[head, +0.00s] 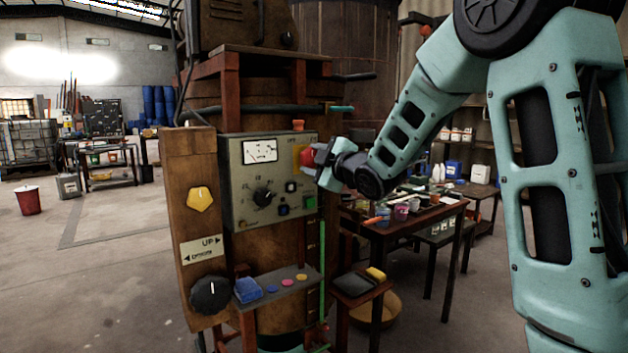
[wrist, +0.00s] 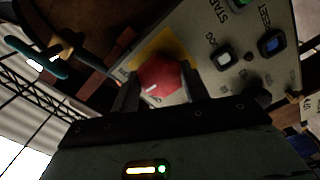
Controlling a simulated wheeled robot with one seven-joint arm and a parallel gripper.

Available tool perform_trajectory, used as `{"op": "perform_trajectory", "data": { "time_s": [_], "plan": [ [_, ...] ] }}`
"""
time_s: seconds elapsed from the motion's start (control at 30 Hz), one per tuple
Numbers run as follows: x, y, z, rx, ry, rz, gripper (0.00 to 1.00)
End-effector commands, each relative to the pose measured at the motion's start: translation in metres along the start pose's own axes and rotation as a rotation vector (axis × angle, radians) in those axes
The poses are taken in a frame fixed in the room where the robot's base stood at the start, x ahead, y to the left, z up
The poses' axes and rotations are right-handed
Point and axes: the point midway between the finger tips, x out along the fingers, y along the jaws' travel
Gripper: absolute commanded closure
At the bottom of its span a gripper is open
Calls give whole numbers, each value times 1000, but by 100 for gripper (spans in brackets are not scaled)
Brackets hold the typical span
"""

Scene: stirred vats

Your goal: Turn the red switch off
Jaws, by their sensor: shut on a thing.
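The red switch (wrist: 160,79) is a faceted red knob on a yellow plate (wrist: 180,45) on the grey control panel. In the wrist view my gripper (wrist: 160,90) has one finger on each side of the knob and is shut on it. In the head view the red switch (head: 307,157) shows partly at the panel's right side, with my gripper (head: 318,160) reaching it from the right. The gripper hides part of the knob and plate there. A short white mark shows on the knob's face.
The grey panel (head: 240,200) also carries a meter (head: 260,151), a black dial (head: 263,196) and small buttons. A shelf (head: 285,285) with coloured items juts out below. A cluttered table (head: 420,212) stands to the right. Open floor lies at the left.

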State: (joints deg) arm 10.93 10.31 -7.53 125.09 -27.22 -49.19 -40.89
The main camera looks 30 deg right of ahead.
Motion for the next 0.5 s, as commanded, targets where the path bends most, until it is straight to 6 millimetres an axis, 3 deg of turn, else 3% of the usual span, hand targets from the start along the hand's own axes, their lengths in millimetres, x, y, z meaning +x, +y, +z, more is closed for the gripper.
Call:
{"op": "perform_trajectory", "data": {
  "time_s": [0.03, 0.5],
  "plan": [
    [0, -6, 2, -47, 4, 4, 78],
    [0, -6, 3, -486, 2, 3, 78]
  ]
}}
